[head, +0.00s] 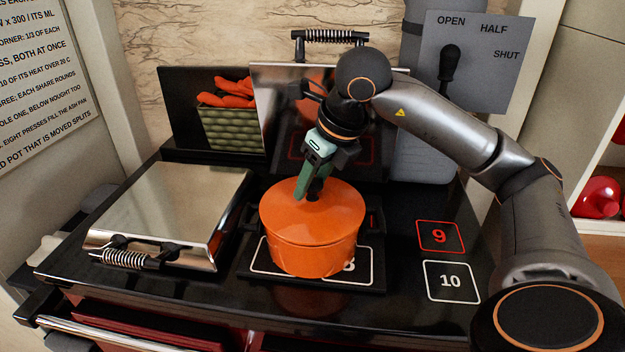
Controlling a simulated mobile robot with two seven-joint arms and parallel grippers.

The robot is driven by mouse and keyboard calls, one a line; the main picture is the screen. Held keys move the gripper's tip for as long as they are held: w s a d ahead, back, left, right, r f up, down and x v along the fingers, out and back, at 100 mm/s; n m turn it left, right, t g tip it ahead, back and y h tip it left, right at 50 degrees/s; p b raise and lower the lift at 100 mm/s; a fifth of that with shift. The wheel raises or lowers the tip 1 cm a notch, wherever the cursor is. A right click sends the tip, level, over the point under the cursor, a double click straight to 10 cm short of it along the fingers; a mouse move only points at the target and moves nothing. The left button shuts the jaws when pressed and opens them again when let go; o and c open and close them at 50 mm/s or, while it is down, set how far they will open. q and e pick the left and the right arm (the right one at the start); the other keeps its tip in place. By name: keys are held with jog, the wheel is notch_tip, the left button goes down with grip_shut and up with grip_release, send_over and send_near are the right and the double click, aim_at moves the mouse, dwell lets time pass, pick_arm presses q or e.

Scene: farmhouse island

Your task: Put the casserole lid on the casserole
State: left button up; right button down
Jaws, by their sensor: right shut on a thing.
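The orange casserole (303,262) stands on the black stove plate around the marking 8. The orange casserole lid (336,212) lies over the top of the casserole, looking level and lined up with its rim. My right gripper (313,193) reaches down from above and is shut on the lid at its middle. The fingers hide the lid's knob. Whether the lid fully touches the rim all round, I cannot tell. My left gripper is not in view.
A closed silver hob cover (172,212) with a coiled handle lies left of the casserole. A raised shiny cover (278,95) stands behind it. A green basket (233,128) of orange carrot-like things is at back left. Marked spots 9 (440,237) and 10 (451,282) are clear.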

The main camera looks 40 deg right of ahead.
jog(key=shift+f+b, duration=0.5)
jog(key=shift+f, duration=0.05)
jog(key=shift+c, duration=1.5)
grip_release()
notch_tip(320, 180, up, 6)
jog(key=p, duration=0.5)
jog(key=shift+r+p, duration=0.1)
jog(key=shift+p, duration=0.25)
